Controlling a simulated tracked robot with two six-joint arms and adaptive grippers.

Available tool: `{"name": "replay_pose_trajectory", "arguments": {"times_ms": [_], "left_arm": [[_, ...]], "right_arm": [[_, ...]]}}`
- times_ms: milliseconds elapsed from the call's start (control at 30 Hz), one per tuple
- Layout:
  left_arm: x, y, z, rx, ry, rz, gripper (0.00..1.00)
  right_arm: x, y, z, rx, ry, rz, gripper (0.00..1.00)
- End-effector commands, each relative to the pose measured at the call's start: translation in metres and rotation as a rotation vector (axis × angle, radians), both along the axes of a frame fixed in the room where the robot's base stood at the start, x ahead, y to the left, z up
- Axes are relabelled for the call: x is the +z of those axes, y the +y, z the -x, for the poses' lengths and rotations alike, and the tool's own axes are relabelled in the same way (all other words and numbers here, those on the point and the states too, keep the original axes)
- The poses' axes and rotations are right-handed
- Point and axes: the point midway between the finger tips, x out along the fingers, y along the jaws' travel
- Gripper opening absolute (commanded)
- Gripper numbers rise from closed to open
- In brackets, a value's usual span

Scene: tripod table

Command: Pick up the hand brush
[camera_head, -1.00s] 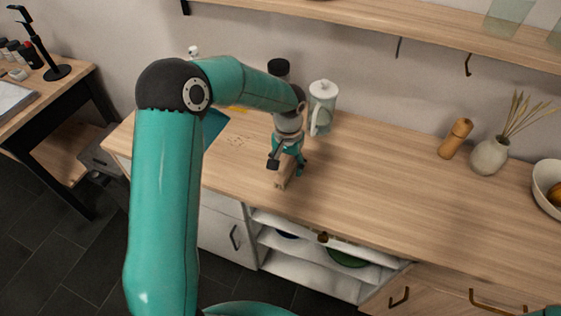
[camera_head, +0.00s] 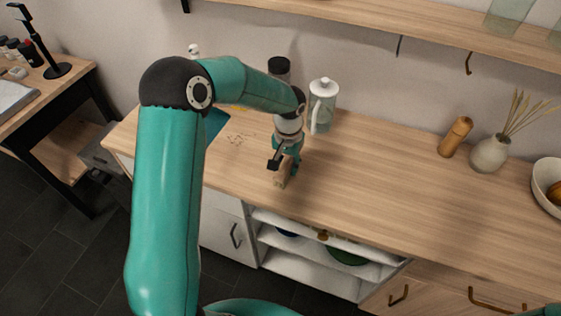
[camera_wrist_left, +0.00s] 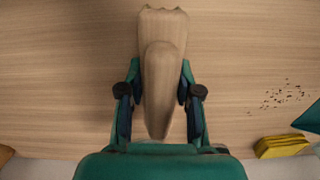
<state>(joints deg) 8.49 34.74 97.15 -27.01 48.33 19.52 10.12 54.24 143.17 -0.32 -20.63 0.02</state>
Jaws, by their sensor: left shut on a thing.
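The hand brush (camera_wrist_left: 160,75) is a pale wooden piece with a rounded handle, seen from above in the left wrist view. In the head view only a small part of the brush (camera_head: 282,180) shows below my gripper, near the front of the counter. My left gripper (camera_head: 286,163) is over it, pointing down. In the left wrist view the two fingers of the gripper (camera_wrist_left: 160,100) are on either side of the handle, shut on it. Whether the brush is clear of the counter I cannot tell. My right gripper is not in view.
On the wooden counter (camera_head: 370,190) crumbs (camera_head: 238,139) lie left of the gripper. A yellow sponge (camera_wrist_left: 282,146) shows in the wrist view.

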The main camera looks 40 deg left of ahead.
Motion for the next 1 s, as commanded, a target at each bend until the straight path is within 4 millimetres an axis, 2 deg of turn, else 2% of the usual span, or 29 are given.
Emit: {"name": "replay_pose_trajectory", "arguments": {"times_ms": [167, 367, 467, 800, 1000], "left_arm": [[0.007, 0.000, 0.000, 0.001, -0.002, -0.001, 0.00], [0.029, 0.001, -0.001, 0.002, -0.006, 0.000, 0.00], [0.049, 0.001, -0.001, 0.001, -0.008, -0.001, 0.00], [0.143, 0.001, -0.001, 0.002, -0.007, 0.000, 0.00], [0.182, 0.001, 0.000, 0.002, -0.003, 0.000, 0.00]], "right_arm": [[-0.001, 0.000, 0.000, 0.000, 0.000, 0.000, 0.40], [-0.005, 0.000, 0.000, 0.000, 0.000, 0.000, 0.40], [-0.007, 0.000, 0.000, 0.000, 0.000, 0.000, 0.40], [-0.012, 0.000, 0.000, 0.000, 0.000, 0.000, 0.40], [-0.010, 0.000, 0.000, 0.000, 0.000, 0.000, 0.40]]}}
